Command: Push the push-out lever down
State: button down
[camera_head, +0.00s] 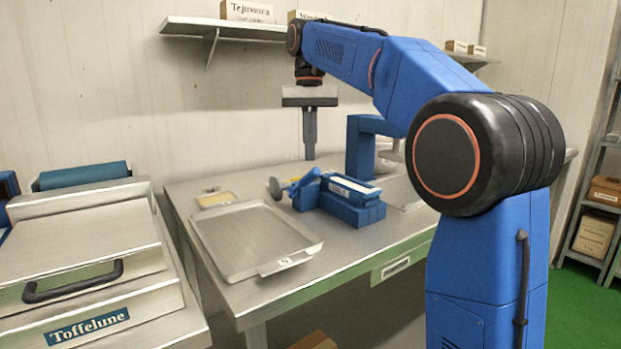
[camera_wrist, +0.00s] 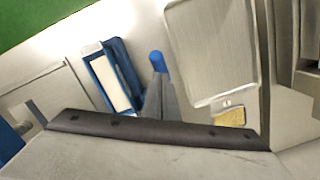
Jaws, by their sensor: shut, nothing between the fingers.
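The push-out lever (camera_head: 306,180) is a blue arm, tilted up, on the left side of a small blue press (camera_head: 366,214) on the steel table. In the wrist view the lever's rounded blue end (camera_wrist: 157,60) shows just beyond my fingers, which hide the rest of it. The press with its white strip (camera_wrist: 107,82) shows to the left there. My gripper (camera_head: 310,157) points straight down above the lever in the head view, apart from it as far as I can tell. Its grey fingers are shut and empty; they also show in the wrist view (camera_wrist: 160,92).
A metal tray (camera_head: 250,240) lies left of the press. A grey round knob (camera_head: 274,188) is at the press's left end. A yellow block in a small dish (camera_head: 214,200) lies behind the tray. A blue post (camera_head: 358,150) stands behind the press.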

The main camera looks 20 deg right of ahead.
aim_at(310, 178)
jog(key=shift+s+f, duration=0.15)
jog(key=shift+f, duration=1.45)
jog(key=shift+f, duration=2.2)
jog(key=w, duration=0.2)
jog(key=w+r, duration=0.1)
jog(key=shift+d, duration=0.25)
jog(key=shift+r, duration=0.15)
notch_tip(310, 178, up, 7)
jog(key=shift+w+r, duration=0.15)
jog(key=shift+w, duration=0.2)
